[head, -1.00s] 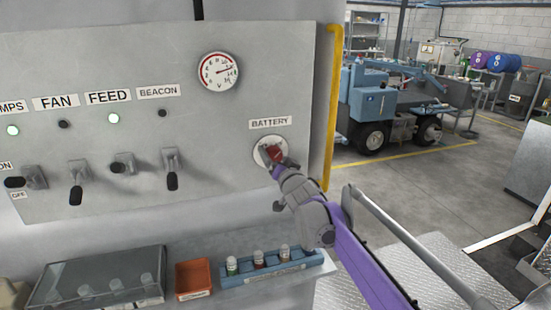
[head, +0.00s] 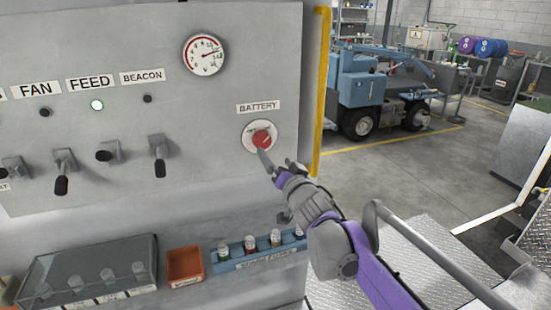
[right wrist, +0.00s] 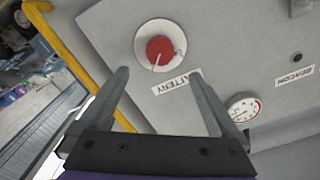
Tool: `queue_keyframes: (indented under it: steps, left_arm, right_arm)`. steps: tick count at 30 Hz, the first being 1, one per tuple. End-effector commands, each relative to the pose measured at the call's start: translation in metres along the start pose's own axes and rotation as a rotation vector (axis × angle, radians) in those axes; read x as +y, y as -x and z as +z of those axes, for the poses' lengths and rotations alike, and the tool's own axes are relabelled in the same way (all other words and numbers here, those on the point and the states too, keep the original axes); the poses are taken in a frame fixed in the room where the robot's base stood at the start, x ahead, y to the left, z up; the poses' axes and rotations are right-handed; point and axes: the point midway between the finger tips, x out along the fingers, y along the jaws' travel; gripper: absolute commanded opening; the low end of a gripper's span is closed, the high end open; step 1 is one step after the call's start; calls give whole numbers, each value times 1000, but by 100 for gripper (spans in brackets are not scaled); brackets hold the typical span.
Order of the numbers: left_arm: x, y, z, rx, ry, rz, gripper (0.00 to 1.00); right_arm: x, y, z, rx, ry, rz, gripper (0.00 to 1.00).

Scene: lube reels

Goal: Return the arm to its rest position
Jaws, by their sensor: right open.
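My right gripper (head: 274,168) is open and empty in front of the panel, just below the red battery knob (head: 262,140). The knob sits on a round white plate under the BATTERY label (head: 258,107). In the right wrist view the open fingers (right wrist: 158,92) point toward the panel, and the red knob (right wrist: 160,50) shows beyond them, with a visible gap between the fingers and nothing held. My right arm (head: 345,250) reaches in from the lower right. My left gripper is not in view.
The grey panel (head: 220,110) carries a gauge (head: 205,55) and several black levers. Below it stand a clear-lidded box (head: 90,270), an orange bin (head: 185,265) and a blue vial rack (head: 255,250). A yellow rail (head: 320,90) edges the panel. A grey handrail (head: 440,255) runs at right.

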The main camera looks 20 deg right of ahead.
Motion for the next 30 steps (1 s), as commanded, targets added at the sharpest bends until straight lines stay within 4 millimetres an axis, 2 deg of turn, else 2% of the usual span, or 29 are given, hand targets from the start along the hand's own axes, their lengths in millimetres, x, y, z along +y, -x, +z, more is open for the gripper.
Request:
queue_keyframes:
  steps: [8,11,13,14,17,21,24,27,30]
  left_arm:
    - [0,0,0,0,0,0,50]
    - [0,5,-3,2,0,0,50]
    - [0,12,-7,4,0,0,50]
    - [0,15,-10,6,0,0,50]
    - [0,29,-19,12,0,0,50]
    - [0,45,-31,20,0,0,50]
    - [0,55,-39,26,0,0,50]
    - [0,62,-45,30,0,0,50]
    - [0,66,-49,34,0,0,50]
  right_arm:
    - [0,1,0,-2,2,4,98]
    - [6,14,3,-22,27,51,98]
    - [15,35,11,-62,65,124,98]
    - [21,48,16,-91,89,164,98]
    - [43,106,47,-239,179,302,98]
    - [66,193,105,-516,296,409,98]
    - [74,251,145,-710,362,418,98]
    - [77,298,177,-872,411,392,98]
    - [77,330,199,-984,443,357,98]
